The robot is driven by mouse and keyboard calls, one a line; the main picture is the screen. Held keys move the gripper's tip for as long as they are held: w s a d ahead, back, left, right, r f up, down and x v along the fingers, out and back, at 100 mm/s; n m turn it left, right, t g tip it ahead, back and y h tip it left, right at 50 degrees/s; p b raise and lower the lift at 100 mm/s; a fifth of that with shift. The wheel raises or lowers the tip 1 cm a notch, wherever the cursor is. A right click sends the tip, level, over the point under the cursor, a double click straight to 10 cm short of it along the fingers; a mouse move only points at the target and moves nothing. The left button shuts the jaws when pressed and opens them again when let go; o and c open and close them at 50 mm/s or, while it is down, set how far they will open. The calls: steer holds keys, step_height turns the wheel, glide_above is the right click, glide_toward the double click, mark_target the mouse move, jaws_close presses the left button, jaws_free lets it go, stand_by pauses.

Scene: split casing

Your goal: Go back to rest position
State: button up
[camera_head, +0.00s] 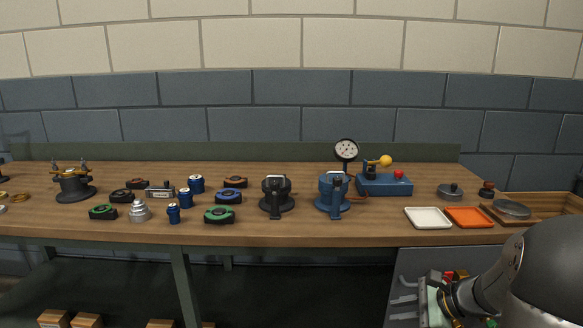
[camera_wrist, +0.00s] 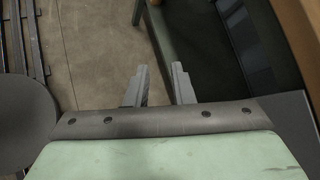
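My gripper (camera_head: 403,291) is low at the right in the head view, in front of the bench and below its top. In the wrist view my gripper (camera_wrist: 161,72) shows two grey fingers standing apart with nothing between them. The gripper is open and empty. The wrist view looks down past the fingers to the bare floor (camera_wrist: 95,45) and a green bench leg (camera_wrist: 162,38). Part of my arm covers the lower right corner of the head view.
The wooden bench (camera_head: 330,233) carries two clamp fixtures, a black one (camera_head: 277,194) and a blue one (camera_head: 334,193). A white tray (camera_head: 428,218), an orange tray (camera_head: 469,217) and a wooden tray (camera_head: 540,197) lie at the right. A grey cabinet (camera_head: 440,258) stands beneath, behind my gripper.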

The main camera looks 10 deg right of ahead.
steer(key=s+a+r+n+g+h+p, duration=0.1)
steer(key=s+a+r+n+g+p, duration=0.1)
steer(key=s+a+r+n, duration=0.3)
steer(key=s+a+r+n+g+p, duration=0.2)
steer(key=a+r+p, duration=0.1)
steer(key=a, duration=0.3)
steer(key=s+a+r+n+g+h+p, duration=0.1)
steer(key=s+a+r+n+h+p, duration=0.25)
steer(key=s+n, duration=0.35)
steer(key=s+a+r+n+g+h+p, duration=0.1)
steer(key=s+a+r+n+h+p, duration=0.1)
steer(key=s+r+n+h+p, duration=0.25)
step_height(320, 180, down, 26)
steer(key=s+d+n+g+y+b, duration=0.1)
steer(key=s+n+b, duration=0.1)
steer(key=b, duration=2.1)
steer(key=shift+s, duration=0.15)
steer(key=shift+r, duration=0.1)
steer(key=shift+d, duration=0.15)
